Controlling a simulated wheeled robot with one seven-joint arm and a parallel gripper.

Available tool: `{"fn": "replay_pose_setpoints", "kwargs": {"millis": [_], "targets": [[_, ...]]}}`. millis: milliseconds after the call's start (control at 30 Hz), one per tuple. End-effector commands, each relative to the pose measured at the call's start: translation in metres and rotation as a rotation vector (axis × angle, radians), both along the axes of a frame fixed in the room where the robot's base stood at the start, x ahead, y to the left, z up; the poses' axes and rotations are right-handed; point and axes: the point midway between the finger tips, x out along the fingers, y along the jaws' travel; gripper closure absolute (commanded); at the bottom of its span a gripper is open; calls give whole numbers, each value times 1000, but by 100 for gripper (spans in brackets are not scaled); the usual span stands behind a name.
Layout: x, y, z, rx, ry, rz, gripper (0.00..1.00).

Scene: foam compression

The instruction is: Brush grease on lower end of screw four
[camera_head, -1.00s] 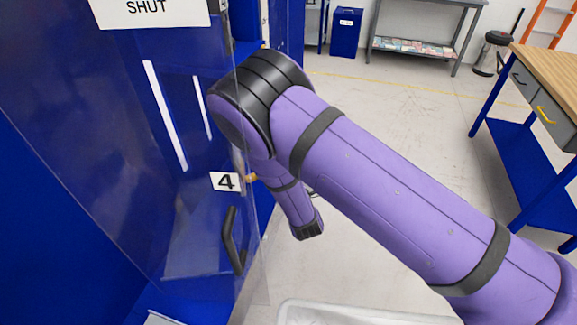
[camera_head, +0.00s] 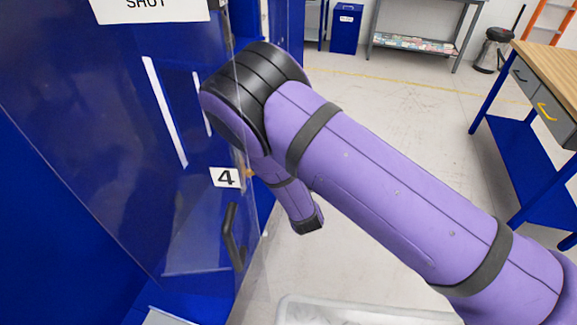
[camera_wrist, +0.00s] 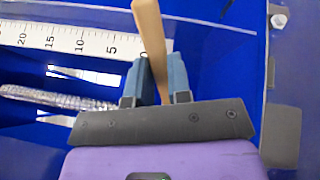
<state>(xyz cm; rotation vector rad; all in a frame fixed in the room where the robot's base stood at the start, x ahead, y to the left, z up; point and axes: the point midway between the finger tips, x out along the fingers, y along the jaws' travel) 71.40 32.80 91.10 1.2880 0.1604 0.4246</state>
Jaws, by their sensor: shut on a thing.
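In the wrist view my gripper (camera_wrist: 158,82) is shut on a light wooden handle (camera_wrist: 149,28), seemingly the brush's. The handle runs from the top edge down between the blue fingers; no bristles or grease show. A silver threaded rod (camera_wrist: 60,98), apparently a screw, lies across the left of the wrist view, left of the fingers and apart from them. In the head view a label "4" (camera_head: 225,177) is on the clear panel (camera_head: 120,200) in front of the blue frame. My gripper is not visible in the head view.
A white scale (camera_wrist: 70,38) runs beside the rod. A black handle (camera_head: 232,238) is on the clear panel, close to my arm. A pale tray edge (camera_head: 350,308) shows at the bottom. A workbench (camera_head: 550,75) stands right; the floor between is clear.

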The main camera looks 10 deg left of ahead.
Motion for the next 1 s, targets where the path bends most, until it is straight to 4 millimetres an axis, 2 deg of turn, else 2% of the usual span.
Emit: {"fn": "replay_pose_setpoints", "kwargs": {"millis": [1000], "targets": [[0,1,42,4,-1,2,100]]}}
